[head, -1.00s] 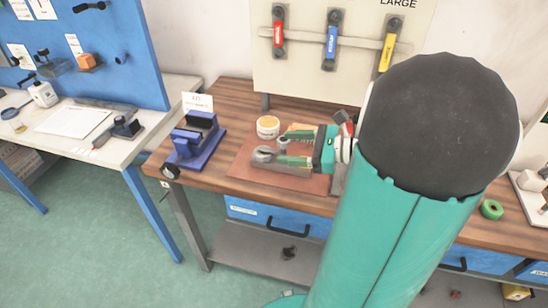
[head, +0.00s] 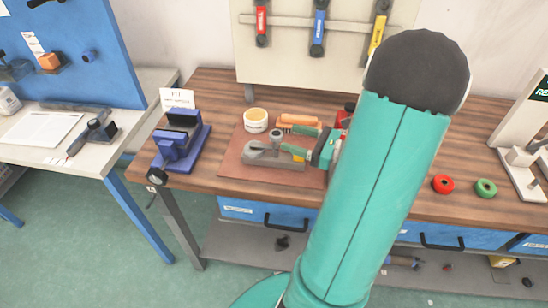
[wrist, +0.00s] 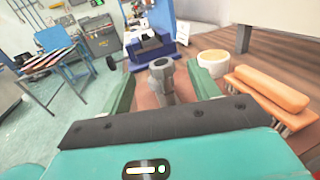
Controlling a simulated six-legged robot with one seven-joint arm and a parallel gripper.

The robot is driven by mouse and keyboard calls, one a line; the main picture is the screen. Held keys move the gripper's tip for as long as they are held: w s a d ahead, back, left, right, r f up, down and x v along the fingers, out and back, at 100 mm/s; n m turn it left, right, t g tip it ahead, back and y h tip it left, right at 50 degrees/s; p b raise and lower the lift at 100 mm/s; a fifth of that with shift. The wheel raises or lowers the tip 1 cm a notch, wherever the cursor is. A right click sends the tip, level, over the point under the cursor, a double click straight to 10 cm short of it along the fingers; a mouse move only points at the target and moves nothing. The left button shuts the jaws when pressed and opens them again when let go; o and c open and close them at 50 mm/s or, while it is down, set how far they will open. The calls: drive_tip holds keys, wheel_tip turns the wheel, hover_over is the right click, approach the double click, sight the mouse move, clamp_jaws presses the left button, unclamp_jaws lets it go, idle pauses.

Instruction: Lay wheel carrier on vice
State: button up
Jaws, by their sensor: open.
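The wheel carrier (head: 266,155) is a grey metal part with round bosses. It lies on a reddish-brown mat (head: 232,167) on the wooden bench. In the wrist view the carrier (wrist: 162,78) shows between my fingers, its upright round end toward the vice. My gripper (head: 303,143) is open at the carrier's right side; its teal fingers (wrist: 160,76) stand apart on either side of the part. I cannot tell whether they touch it. The blue vice (head: 178,148) stands left of the mat at the bench's left end, with nothing seen in it. It also shows in the wrist view (wrist: 150,48).
A white-and-yellow tub (head: 256,121) stands behind the carrier. An orange-handled brush (head: 298,120) lies beside it; it is close to my right finger in the wrist view (wrist: 268,90). Red (head: 443,184) and green (head: 486,188) rolls lie to the right. The bench between mat and vice is clear.

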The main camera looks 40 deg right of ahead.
sight(270, 134)
drive_tip(key=shift+w+a+f, duration=0.15)
drive_tip(key=shift+w+f, duration=0.25)
drive_tip(key=shift+f, duration=0.25)
drive_tip(key=x, duration=0.7)
drive_tip(key=shift+s, duration=0.1)
clamp_jaws()
